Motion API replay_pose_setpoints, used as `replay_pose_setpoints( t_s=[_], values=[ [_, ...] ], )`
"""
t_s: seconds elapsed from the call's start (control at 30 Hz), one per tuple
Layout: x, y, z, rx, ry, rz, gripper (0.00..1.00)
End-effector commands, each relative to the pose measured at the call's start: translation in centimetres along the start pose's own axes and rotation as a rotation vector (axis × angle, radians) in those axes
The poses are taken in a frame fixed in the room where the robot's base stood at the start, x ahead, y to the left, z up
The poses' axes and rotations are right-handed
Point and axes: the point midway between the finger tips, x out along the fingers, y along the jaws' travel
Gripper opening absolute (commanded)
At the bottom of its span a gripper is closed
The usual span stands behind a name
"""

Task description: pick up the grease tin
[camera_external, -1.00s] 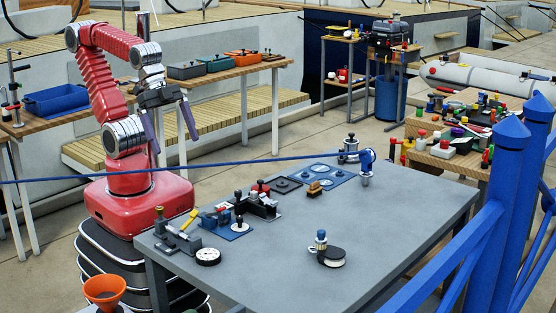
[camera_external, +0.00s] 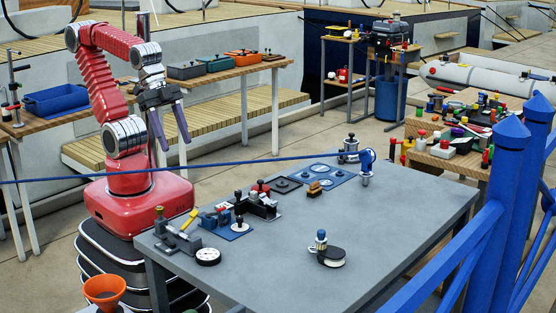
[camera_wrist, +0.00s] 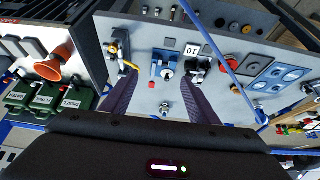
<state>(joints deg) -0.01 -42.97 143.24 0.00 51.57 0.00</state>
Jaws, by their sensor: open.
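My gripper (camera_external: 174,146) hangs open and empty in the air beyond the far left edge of the grey table (camera_external: 410,230), fingers pointing down. In the wrist view the two dark purple fingers (camera_wrist: 161,76) stand apart, with table items showing between them. I cannot tell for sure which thing is the grease tin. A round white item with a black top (camera_external: 331,257) on the front middle of the table may be it; a blue-capped piece (camera_external: 321,240) stands against it. The gripper is well away from it.
A yellow-handled clamp (camera_external: 178,236), a dial gauge (camera_external: 208,256), a blue vice-like tool (camera_external: 218,218) and black blocks (camera_external: 258,200) crowd the table's left side. A blue rope (camera_external: 250,163) crosses the view at the table's far side. The table's right and front are mostly clear.

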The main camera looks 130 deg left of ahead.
Motion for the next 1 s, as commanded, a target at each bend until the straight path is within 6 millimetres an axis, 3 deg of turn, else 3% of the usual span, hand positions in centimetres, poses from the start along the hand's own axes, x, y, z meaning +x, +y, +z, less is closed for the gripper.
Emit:
replay_pose_setpoints(
  t_s=[0.13,0.37,1.0],
  values=[
    [0.2,-0.6,0.0,-0.017,-0.009,-0.009,0.55],
    [2.5,-2.7,0.1,-0.083,-0.097,-0.039,0.55],
    [7.7,-11.6,-4.2,-0.218,-0.334,-0.101,0.55]
  ],
)
